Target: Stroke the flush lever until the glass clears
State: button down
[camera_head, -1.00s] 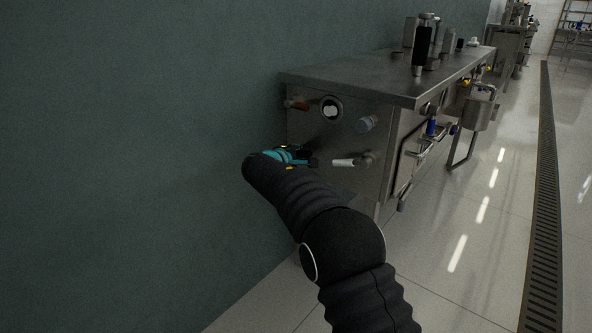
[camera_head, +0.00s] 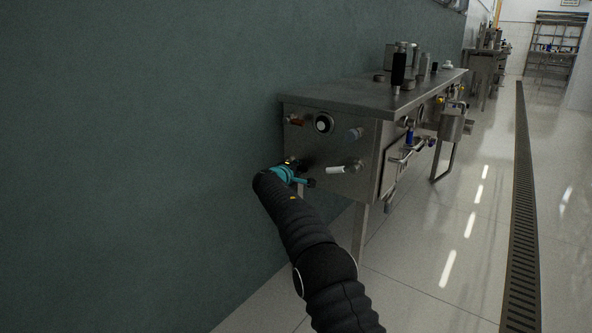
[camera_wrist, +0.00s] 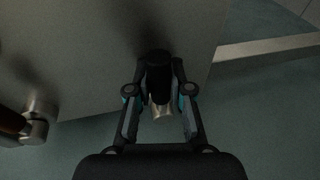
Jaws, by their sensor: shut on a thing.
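My gripper (camera_head: 297,181) is at the lower left of the steel cabinet's end panel (camera_head: 350,145). In the wrist view my gripper (camera_wrist: 160,95) is shut around a dark cylindrical handle (camera_wrist: 158,78) with a bare metal end (camera_wrist: 162,110). This looks like a lever, but its label and mount are hidden. A round sight glass (camera_head: 323,123) with a dark ring and pale centre sits above on the panel.
A brown-handled lever (camera_head: 294,120), a blue-grey knob (camera_head: 355,133) and a white-handled lever (camera_head: 337,170) are on the same panel. The brown handle also shows in the wrist view (camera_wrist: 12,121). A green wall (camera_head: 130,150) is close at left; floor is free at right.

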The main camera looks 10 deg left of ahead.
jog(key=shift+s+a+f, duration=0.15)
jog(key=shift+a, duration=0.3)
jog(key=c, duration=1.3)
grip_release()
jog(key=shift+c, duration=0.2)
jog(key=o, duration=0.3)
jog(key=shift+s+a, duration=0.15)
jog(key=shift+a, duration=0.15)
jog(key=shift+w+d, duration=0.2)
jog(key=shift+d, duration=0.45)
jog(key=v, duration=1.2)
jog(key=shift+a, duration=0.15)
